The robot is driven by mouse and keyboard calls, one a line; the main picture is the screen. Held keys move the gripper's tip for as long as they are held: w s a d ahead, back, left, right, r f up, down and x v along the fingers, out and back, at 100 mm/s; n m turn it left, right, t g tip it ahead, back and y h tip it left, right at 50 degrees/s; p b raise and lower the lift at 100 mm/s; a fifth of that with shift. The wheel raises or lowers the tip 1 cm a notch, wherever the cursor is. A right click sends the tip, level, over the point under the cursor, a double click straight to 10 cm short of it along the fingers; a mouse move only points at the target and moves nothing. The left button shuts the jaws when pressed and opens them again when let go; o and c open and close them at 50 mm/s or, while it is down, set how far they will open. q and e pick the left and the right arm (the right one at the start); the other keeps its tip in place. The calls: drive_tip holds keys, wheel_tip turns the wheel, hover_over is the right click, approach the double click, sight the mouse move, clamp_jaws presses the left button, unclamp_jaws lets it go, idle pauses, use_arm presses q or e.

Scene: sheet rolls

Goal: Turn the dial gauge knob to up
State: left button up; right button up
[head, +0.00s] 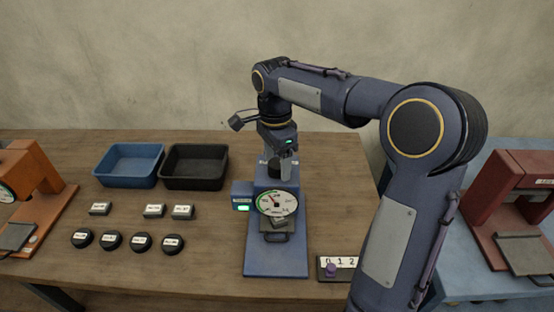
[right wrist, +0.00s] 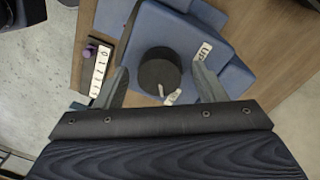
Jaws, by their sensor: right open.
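The dial gauge stands on a blue base (head: 275,258), with a round white dial (head: 277,203) at its front. The black knob (head: 274,166) sits on top of its column, partly behind my right gripper (head: 287,158). In the right wrist view the round knob (right wrist: 159,71) lies between the fingers of my open right gripper (right wrist: 161,68), with a gap at the right finger. White marks show at the knob's lower edge; which one is its pointer is unclear. The UP label (right wrist: 205,50) is to the knob's upper right, near the right finger. My left gripper is not seen.
A blue tray (head: 128,181) and a black tray (head: 194,183) stand left, with several labelled blocks and pucks before them. A counter strip with a purple knob (head: 331,270) lies right of the base. An orange machine (head: 38,180) and a red machine (head: 500,205) flank.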

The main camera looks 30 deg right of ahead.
drive_tip(key=c, duration=1)
